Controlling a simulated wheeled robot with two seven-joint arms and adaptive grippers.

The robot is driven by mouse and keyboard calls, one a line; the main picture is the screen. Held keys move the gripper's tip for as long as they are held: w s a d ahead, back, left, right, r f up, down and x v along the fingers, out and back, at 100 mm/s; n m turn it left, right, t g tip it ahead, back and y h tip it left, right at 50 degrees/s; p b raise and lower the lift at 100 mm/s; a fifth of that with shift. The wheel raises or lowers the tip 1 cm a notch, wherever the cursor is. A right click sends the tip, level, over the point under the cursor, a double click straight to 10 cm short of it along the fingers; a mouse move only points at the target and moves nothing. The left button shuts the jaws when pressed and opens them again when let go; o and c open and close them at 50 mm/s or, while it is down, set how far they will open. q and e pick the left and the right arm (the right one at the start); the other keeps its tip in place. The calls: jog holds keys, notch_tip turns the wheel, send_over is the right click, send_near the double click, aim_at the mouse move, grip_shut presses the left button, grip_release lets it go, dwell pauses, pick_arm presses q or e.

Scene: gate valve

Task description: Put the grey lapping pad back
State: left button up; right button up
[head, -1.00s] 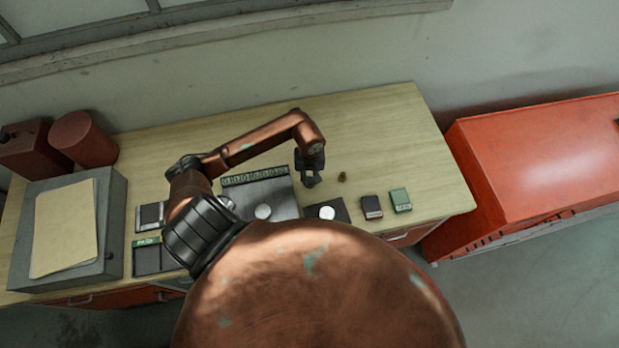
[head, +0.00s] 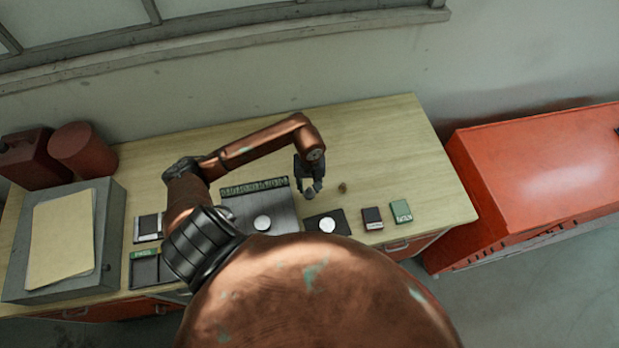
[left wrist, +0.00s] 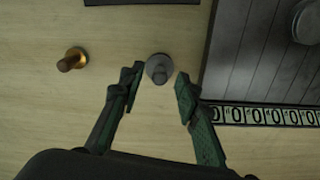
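A small grey round pad with a knob on top (left wrist: 159,70) stands on the wooden bench in the left wrist view. I take it to be the grey lapping pad; it also shows just below my gripper in the head view (head: 309,194). My left gripper (left wrist: 159,82) is open, with a fingertip on either side of the pad's near edge. Bench shows between the fingers and the pad, and no grip on it is visible. My right gripper is not in view.
A grooved grey plate (head: 285,208) with a round disc (head: 262,222) lies beside the gripper. A dark mat (head: 313,231) bears a white disc (head: 327,225). A dark box (head: 372,217) and a green box (head: 401,211) stand right. The bench's back right is clear.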

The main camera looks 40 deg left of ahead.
aim_at(310, 189)
pick_arm(q)
notch_tip(310, 189, up, 9)
jog(key=b, duration=0.2)
jog(key=shift+r, duration=0.15)
dwell(0.4)
